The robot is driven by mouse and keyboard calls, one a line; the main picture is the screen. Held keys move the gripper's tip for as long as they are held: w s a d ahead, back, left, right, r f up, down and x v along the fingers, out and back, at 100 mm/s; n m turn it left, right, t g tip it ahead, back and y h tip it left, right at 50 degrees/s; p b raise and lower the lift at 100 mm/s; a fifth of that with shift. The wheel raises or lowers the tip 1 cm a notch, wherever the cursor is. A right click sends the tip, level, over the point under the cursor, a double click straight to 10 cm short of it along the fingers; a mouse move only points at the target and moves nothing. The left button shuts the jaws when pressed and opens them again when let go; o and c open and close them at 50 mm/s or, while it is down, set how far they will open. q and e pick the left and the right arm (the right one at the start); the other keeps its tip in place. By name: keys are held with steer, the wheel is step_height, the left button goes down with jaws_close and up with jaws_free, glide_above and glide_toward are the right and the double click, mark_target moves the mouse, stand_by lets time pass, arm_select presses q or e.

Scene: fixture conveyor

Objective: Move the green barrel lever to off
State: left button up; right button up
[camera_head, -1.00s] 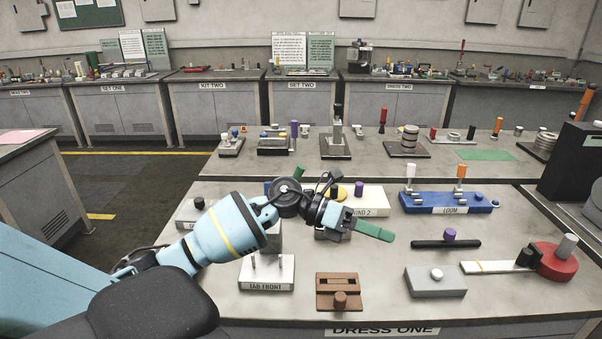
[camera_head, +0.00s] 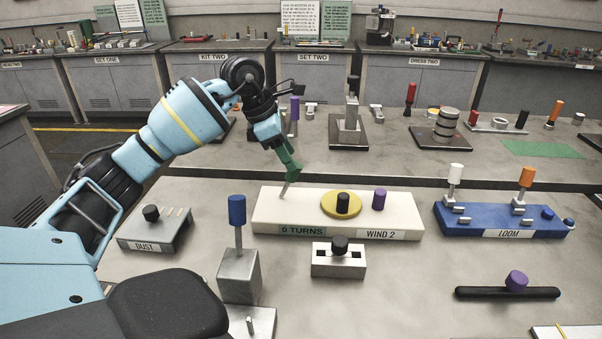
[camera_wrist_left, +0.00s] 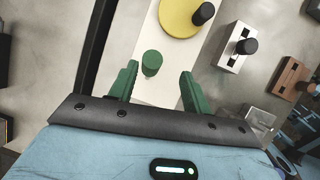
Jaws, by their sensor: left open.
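The green barrel lever stands at the left end of the white WIND 2 block (camera_head: 330,222). In the head view only its grey stem (camera_head: 285,189) shows clearly, leaning to the right; my gripper hides the barrel. In the left wrist view the green barrel (camera_wrist_left: 151,63) lies just beyond and between my two spread green fingers, nearer the left one. My left gripper (camera_head: 291,166) comes down over the lever from above and is open; the left wrist view (camera_wrist_left: 160,80) shows the gap. I cannot tell whether a finger touches it. My right gripper is not in view.
The same block carries a yellow disc (camera_head: 328,207) with a black knob and a purple knob (camera_head: 379,199). A blue-topped lever (camera_head: 237,210), the DUST box (camera_head: 152,236), a small white slotted block (camera_head: 338,262) and the blue LOOM block (camera_head: 500,215) stand around it.

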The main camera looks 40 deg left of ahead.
mark_target(296, 177)
arm_select(q)
steer(key=shift+w+a+f+b, duration=0.15)
steer(key=shift+a+f+b, duration=0.15)
steer(key=shift+a+f, duration=0.45)
steer(key=shift+r, duration=0.15)
steer(key=shift+d, duration=0.15)
steer(key=x, duration=0.7)
steer(key=shift+f, duration=0.35)
steer(key=shift+c, duration=0.2)
jaws_close()
